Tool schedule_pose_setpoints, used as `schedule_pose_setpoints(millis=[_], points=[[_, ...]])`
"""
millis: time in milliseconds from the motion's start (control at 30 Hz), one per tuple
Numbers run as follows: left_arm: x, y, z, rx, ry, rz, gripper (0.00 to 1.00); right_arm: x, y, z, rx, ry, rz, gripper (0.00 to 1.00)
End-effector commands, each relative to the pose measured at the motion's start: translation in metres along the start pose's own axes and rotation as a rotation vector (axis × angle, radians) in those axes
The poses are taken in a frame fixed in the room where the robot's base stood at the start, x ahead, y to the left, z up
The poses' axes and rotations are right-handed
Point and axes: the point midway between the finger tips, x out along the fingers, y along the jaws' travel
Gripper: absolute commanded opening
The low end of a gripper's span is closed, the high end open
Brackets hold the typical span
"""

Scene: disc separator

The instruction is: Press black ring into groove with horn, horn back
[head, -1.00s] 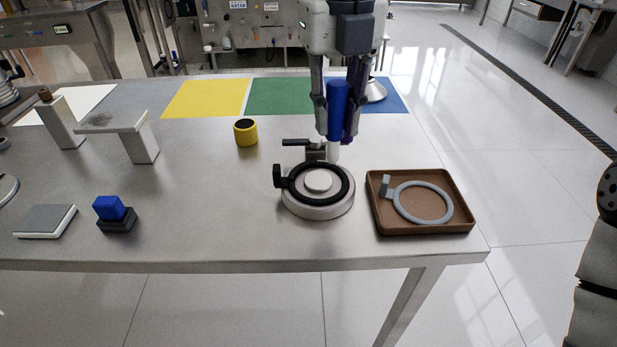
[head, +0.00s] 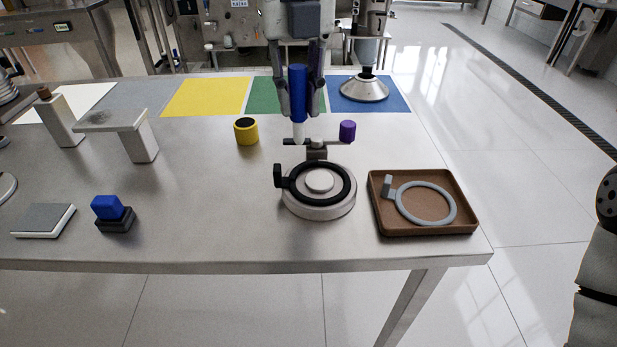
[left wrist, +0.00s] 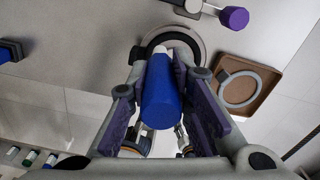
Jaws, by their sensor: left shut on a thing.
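My left gripper (head: 299,112) is shut on a blue tool with a white tip (head: 298,90), seemingly the horn, held nearly upright with its tip down. In the left wrist view the blue handle (left wrist: 162,95) lies between the purple-padded fingers. The black ring (head: 347,190) lies on the round grey disc base (head: 318,211), around its raised centre, with a black tab at its left. The horn tip is behind the ring and left of its middle, apart from it. How deep the ring sits in the groove I cannot tell. My right gripper is not in view.
A lever with a purple knob (head: 347,131) stands behind the disc base. A brown tray (head: 468,205) with a grey ring (head: 425,220) is at right. A yellow cup (head: 246,131), a grey stand (head: 143,143) and a blue block (head: 107,208) are at left. A metal cone (head: 363,91) is on the blue mat.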

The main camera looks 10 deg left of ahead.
Motion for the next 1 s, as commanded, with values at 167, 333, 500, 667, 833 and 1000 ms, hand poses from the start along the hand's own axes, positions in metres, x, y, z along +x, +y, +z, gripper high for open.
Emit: schedule_pose_setpoints(millis=[167, 333, 500, 667, 833, 1000], points=[[0.001, 0.0, 0.0, 0.0, 0.001, 0.001, 0.0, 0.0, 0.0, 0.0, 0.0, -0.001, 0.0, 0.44], [0.002, 0.0, 0.0, 0.0, 0.001, 0.001, 0.0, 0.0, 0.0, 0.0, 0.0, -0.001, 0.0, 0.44], [0.011, 0.0, 0.0, -0.001, 0.0, 0.002, 0.0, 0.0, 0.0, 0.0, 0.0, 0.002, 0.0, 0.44], [0.02, 0.0, 0.0, -0.001, 0.0, 0.001, 0.0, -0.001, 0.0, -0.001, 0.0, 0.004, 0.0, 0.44], [0.031, 0.0, 0.0, 0.0, 0.001, 0.001, 0.0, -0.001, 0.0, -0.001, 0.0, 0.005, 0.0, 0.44], [0.041, 0.0, 0.0, 0.0, 0.001, 0.001, 0.0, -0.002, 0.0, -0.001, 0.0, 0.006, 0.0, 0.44]])
